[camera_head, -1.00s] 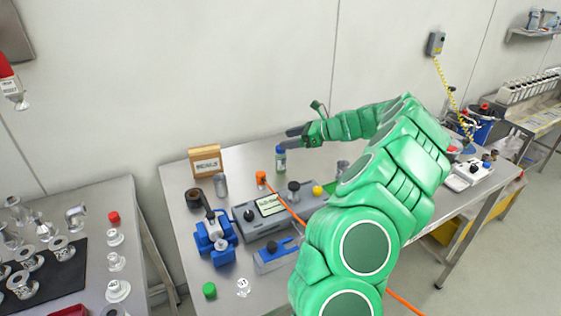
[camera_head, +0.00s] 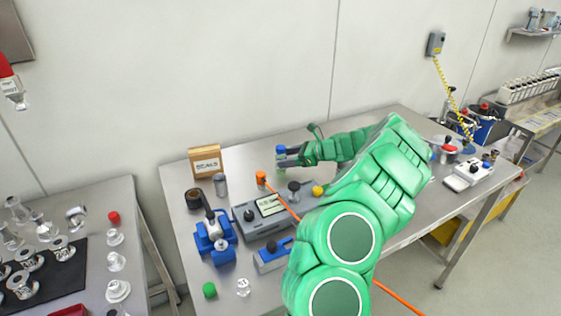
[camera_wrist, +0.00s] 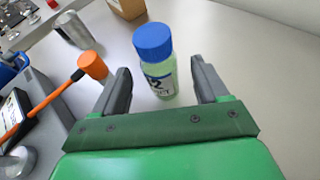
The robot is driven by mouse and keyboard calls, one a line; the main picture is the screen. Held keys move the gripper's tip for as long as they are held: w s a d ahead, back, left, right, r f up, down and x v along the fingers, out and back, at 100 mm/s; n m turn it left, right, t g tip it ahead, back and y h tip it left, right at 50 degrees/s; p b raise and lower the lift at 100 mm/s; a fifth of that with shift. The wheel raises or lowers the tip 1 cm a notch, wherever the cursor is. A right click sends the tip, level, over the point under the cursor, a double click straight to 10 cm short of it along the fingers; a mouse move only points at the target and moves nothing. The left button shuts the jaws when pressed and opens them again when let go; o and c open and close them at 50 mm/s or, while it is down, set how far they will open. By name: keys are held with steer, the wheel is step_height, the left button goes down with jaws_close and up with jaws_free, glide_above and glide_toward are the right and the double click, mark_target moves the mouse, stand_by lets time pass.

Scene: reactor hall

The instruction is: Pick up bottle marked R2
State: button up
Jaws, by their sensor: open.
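The bottle (camera_wrist: 160,68) stands upright on the metal table in the wrist view, with a blue cap and pale green contents. Its label is partly turned away; a "2" shows, the letter before it is not clear. In the head view the bottle's blue cap (camera_head: 281,149) shows near the back of the table, its body partly covered by my gripper. My gripper (camera_wrist: 160,82) is open, with one dark finger on each side of the bottle's lower part. The fingers look apart from the bottle. My gripper also shows in the head view (camera_head: 284,157).
An orange-headed tool (camera_wrist: 92,65) and a metal cylinder (camera_wrist: 75,30) stand left of the bottle. A cardboard box marked SEALS (camera_head: 205,162) is at the back left. A grey instrument (camera_head: 262,218) and blue vise (camera_head: 214,236) lie nearer. The table right of the bottle looks clear.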

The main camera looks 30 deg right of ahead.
mark_target(281, 150)
steer(key=x, duration=0.3)
steer(key=shift+w+a, duration=0.1)
steer(key=shift+w, duration=0.05)
steer(key=shift+c, duration=0.3)
steer(key=c, duration=1)
steer(key=shift+r, duration=0.1)
steer(key=shift+c, duration=0.2)
steer(key=shift+r, duration=0.3)
step_height(281, 150, up, 2)
steer(key=shift+r, duration=0.2)
steer(key=s+a+r, duration=0.2)
steer(key=s+r, duration=0.3)
steer(key=s, duration=0.1)
steer(key=s+a+r, duration=0.2)
steer(key=s+r, duration=0.3)
steer(key=s, duration=0.2)
steer(key=shift+a, duration=0.35)
